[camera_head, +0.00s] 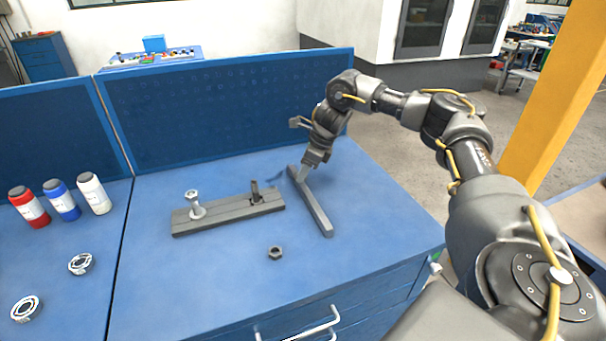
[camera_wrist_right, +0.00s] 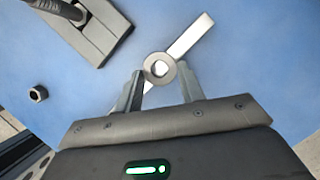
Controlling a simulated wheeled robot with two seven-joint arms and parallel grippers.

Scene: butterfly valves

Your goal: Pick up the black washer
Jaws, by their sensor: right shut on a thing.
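A ring-shaped washer (camera_wrist_right: 160,68) sits between the fingertips of my right gripper (camera_wrist_right: 160,76) in the right wrist view. It looks pale grey there rather than black, with a round hole in its middle. The two fingers press on it from opposite sides. In the head view, my right gripper (camera_head: 304,172) points down near the upper end of a grey bar (camera_head: 314,208), and the washer cannot be made out. In the wrist view, the bar (camera_wrist_right: 190,36) passes behind the washer; I cannot tell whether they touch. My left gripper is not in view.
A grey block (camera_head: 235,213) with an upright bolt (camera_head: 194,203) and a dark post (camera_head: 256,192) lies left of the bar. A dark nut (camera_head: 276,253) lies in front. Bottles and bearings stand at the left.

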